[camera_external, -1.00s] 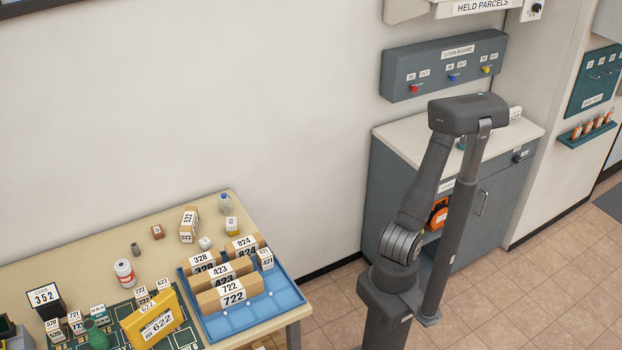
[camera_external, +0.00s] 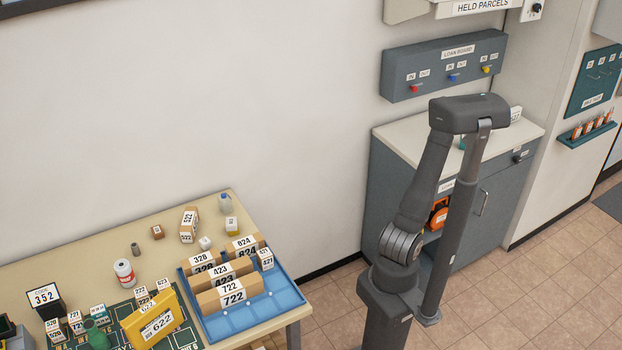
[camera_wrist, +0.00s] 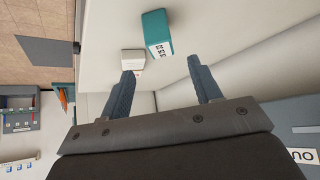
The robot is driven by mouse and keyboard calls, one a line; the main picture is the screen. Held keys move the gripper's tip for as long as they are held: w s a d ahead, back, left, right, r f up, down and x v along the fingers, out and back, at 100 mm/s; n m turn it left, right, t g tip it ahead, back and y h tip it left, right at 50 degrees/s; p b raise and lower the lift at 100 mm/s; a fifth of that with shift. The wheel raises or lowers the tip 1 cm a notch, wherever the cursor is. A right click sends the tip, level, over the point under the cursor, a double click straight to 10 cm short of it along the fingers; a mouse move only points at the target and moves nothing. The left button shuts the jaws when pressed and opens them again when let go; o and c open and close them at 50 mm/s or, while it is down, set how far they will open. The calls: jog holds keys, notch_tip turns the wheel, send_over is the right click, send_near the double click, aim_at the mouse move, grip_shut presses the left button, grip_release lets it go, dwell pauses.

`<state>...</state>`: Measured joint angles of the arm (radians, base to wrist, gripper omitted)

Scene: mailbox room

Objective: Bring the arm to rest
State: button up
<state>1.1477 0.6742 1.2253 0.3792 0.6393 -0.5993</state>
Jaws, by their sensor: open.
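My arm (camera_external: 434,180) stands folded in front of the grey cabinet in the external view, with its elbow high. My gripper is hidden there behind the arm. In the wrist view my gripper (camera_wrist: 163,75) is open, with two blue-grey fingers apart and nothing between them. A teal box (camera_wrist: 157,35) with a printed label lies beyond the fingertips on the pale cabinet top (camera_wrist: 215,25). A small white box (camera_wrist: 132,60) sits by the left fingertip; I cannot tell whether they touch.
The grey cabinet (camera_external: 392,180) stands behind my arm, with the loan board (camera_external: 440,68) on the wall above. Tiled floor (camera_external: 540,270) is clear at right.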

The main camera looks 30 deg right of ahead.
jog(key=x, duration=0.8)
jog(key=shift+w+d+f, duration=0.1)
jog(key=shift+f, duration=0.1)
jog(key=shift+w+d+r, duration=0.15)
notch_tip(320, 180, up, 4)
jog(key=shift+f, duration=0.15)
jog(key=s+r, duration=0.7)
jog(key=s, duration=0.5)
jog(key=w+a+f+n+t+y, duration=0.1)
jog(key=w+a+f+n, duration=0.1)
jog(key=w+a, duration=0.85)
jog(key=w+a+f+n+t+y, duration=0.1)
jog(key=w+a+n+y, duration=0.15)
jog(key=w+a, duration=0.8)
jog(key=w+a+f+n+y, duration=0.1)
jog(key=w+a+n, duration=0.1)
jog(key=w+a, duration=0.6)
jog(key=w+a+f+n+y, duration=0.1)
jog(key=w+a+n, duration=0.1)
jog(key=w+a, duration=0.7)
jog(key=shift+a+f, duration=0.4)
jog(key=shift+a, duration=1.7)
